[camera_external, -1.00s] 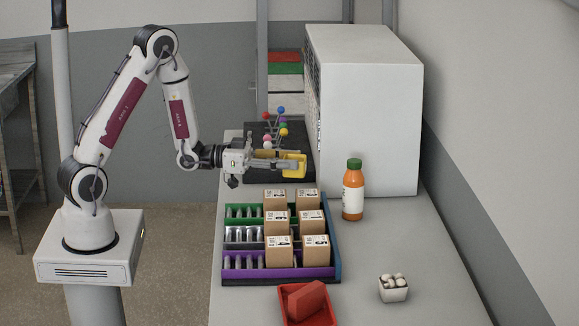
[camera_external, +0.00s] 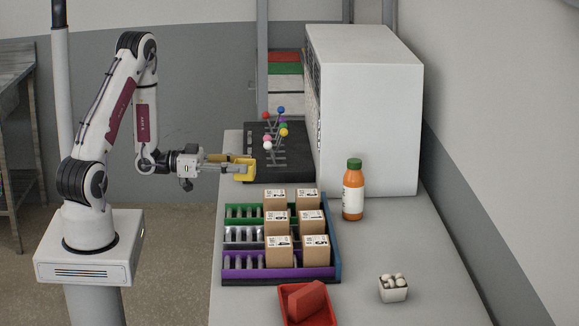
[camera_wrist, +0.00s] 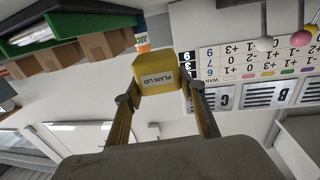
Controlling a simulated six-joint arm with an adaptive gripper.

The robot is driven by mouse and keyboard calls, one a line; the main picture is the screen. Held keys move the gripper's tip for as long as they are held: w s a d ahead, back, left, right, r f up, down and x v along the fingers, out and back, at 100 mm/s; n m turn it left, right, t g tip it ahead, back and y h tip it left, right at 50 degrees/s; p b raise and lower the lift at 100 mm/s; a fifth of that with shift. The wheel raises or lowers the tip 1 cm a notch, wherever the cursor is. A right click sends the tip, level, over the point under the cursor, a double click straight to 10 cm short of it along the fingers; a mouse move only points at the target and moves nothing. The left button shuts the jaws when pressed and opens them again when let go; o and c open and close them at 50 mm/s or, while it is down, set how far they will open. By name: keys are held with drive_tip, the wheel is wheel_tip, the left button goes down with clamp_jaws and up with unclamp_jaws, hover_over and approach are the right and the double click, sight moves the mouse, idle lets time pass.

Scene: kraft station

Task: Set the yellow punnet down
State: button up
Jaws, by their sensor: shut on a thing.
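The yellow punnet (camera_external: 245,169) is held at the end of my gripper (camera_external: 236,168), close to the left edge of the table and left of the black board with coloured balls. In the wrist view the yellow punnet (camera_wrist: 163,74) sits between the two fingers of my gripper (camera_wrist: 160,98), which are shut on its sides. A label on it reads "PLAIN LID". I cannot tell how far it is above the table.
The black board (camera_external: 290,172) bears rods with coloured balls. A rack (camera_external: 232,274) with several brown boxes stands in front. An orange bottle (camera_external: 353,190), a white container of round white things (camera_external: 393,290) and a red tray (camera_external: 322,318) stand further right and front. A white cabinet (camera_external: 375,120) stands behind.

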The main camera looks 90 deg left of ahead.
drive_tip(key=s+a, duration=0.1)
drive_tip(key=s, duration=1.2)
drive_tip(key=shift+a+f+y, duration=0.2)
drive_tip(key=shift+f+y, duration=0.2)
drive_tip(key=shift+f, duration=0.05)
drive_tip(key=shift+w, duration=0.2)
drive_tip(key=shift+w+f, duration=0.5)
drive_tip(key=shift+w, duration=2.7)
drive_tip(key=shift+w+f, duration=0.55)
drive_tip(key=shift+w, duration=2.7)
drive_tip(key=shift+w+f, duration=0.5)
drive_tip(key=shift+w, duration=2.7)
drive_tip(key=shift+f, duration=0.1)
